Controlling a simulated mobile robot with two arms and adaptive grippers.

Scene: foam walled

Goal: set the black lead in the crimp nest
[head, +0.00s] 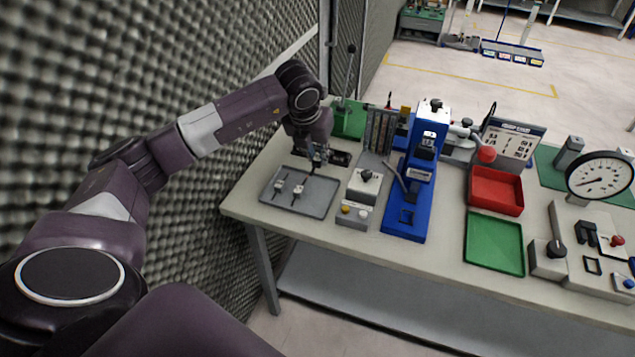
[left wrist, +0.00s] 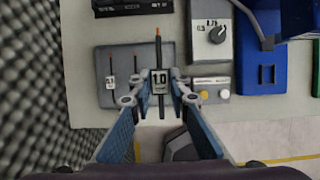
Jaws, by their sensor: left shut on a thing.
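My left gripper (head: 317,163) is above the far right part of the grey tray (head: 318,207). In the left wrist view the gripper (left wrist: 160,98) is shut on a dark lead (left wrist: 158,50) with a copper-coloured tip and a white tag reading 1.0. The tip points away from the gripper. Two other dark leads with pale tags lie in the tray, one at the left (head: 279,185) and one nearer the middle (head: 298,190). The blue crimp press (head: 410,190) stands right of the tray; its nest is too small to make out clearly. My right gripper is not in view.
A grey dial box (head: 365,185) and a box with yellow and white buttons (head: 354,214) stand between tray and press. A red bin (head: 495,190) and green tray (head: 494,243) lie right of the press. A foam wall (head: 90,70) is close on the left.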

